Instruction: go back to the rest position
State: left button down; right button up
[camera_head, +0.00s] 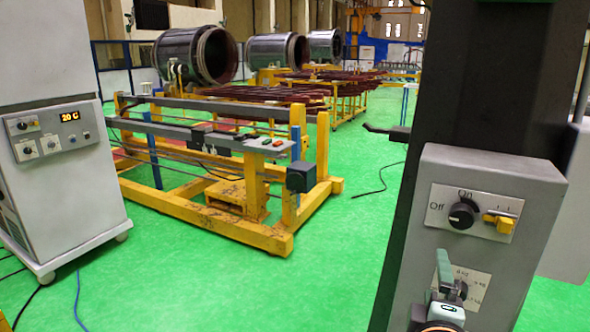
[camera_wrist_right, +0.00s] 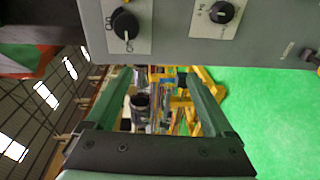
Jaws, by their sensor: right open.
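My right gripper (camera_head: 446,275) is low in the right part of the head view, in front of the grey control box (camera_head: 535,190). In the right wrist view its two green fingers (camera_wrist_right: 158,90) stand wide apart with nothing between them. The box carries a black rotary knob (camera_head: 461,215) marked Off and On and a yellow switch (camera_head: 499,223). The fingers cover part of a lower label. In the wrist view a grey panel (camera_wrist_right: 175,45) with black knobs lies just beyond the fingertips. My left gripper is not in view.
A white cabinet (camera_head: 60,200) with a lit display stands at left. A yellow steel frame (camera_head: 230,232) with rails stands mid-floor, with large dark cylinders (camera_head: 180,57) behind. A dark column (camera_head: 480,90) rises behind the box. Green floor (camera_head: 340,270) between cabinet and box is mostly clear.

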jog(key=s+a+f+m+g+y, duration=0.1)
jog(key=s+a+f+g+y, duration=0.15)
jog(key=f, duration=1.05)
jog(key=s+a+f+m+g+y, duration=0.15)
jog(key=a+f+y, duration=0.25)
jog(key=f, duration=0.8)
jog(key=s+a+f+m+g+y, duration=0.1)
jog(key=s+f+m+y, duration=0.2)
jog(key=s+f+m, duration=0.5)
jog(key=s+f, duration=0.5)
jog(key=f, duration=0.1)
jog(key=shift+s+a+f+g, duration=0.3)
jog(key=shift+a+g, duration=0.1)
